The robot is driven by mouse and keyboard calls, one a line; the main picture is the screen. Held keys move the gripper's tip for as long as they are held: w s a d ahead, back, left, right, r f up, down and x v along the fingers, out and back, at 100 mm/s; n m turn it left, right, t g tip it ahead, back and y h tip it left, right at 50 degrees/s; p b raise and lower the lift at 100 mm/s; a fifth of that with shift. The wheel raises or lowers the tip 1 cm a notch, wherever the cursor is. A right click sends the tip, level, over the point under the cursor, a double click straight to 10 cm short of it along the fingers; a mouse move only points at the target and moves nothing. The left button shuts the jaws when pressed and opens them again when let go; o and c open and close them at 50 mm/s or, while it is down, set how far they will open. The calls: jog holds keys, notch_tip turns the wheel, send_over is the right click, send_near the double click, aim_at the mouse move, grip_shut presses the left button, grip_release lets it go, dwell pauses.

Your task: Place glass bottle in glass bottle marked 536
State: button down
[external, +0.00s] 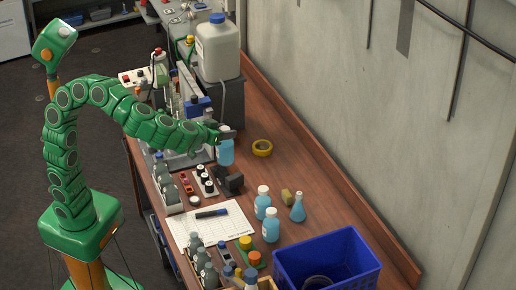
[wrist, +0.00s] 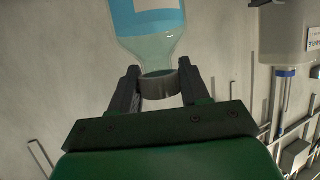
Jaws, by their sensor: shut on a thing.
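My gripper (external: 224,133) is shut on the cap end of a glass bottle (external: 226,152) with blue liquid and a pale label. In the wrist view, my gripper (wrist: 157,78) has its dark fingers on either side of the grey cap, and the bottle (wrist: 148,22) extends beyond them. I cannot tell whether its base touches the bench. Two similar white-capped bottles, one (external: 262,203) farther back and one (external: 271,226) nearer, stand upright on the wooden bench (external: 325,212). No marking 536 is legible on any bottle.
A blue flask (external: 298,208) and a small yellowish block (external: 285,197) are beside the standing bottles. A blue crate (external: 328,262) is at the near right. A yellow tape roll (external: 262,148) lies near the wall. A large white jug (external: 218,50) stands behind my gripper.

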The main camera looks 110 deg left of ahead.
jog(key=shift+d, duration=0.3)
jog(key=w+a+f, duration=0.3)
jog(key=w+f, duration=0.3)
jog(key=w+a+f, duration=0.3)
jog(key=w+f, duration=0.3)
jog(key=shift+w+f, duration=0.2)
jog(key=shift+f, duration=0.2)
dwell(0.4)
jog(key=shift+f, duration=0.15)
jog(key=c, duration=0.5)
grip_release()
jog(key=shift+c, duration=0.2)
jog(key=v, duration=1.2)
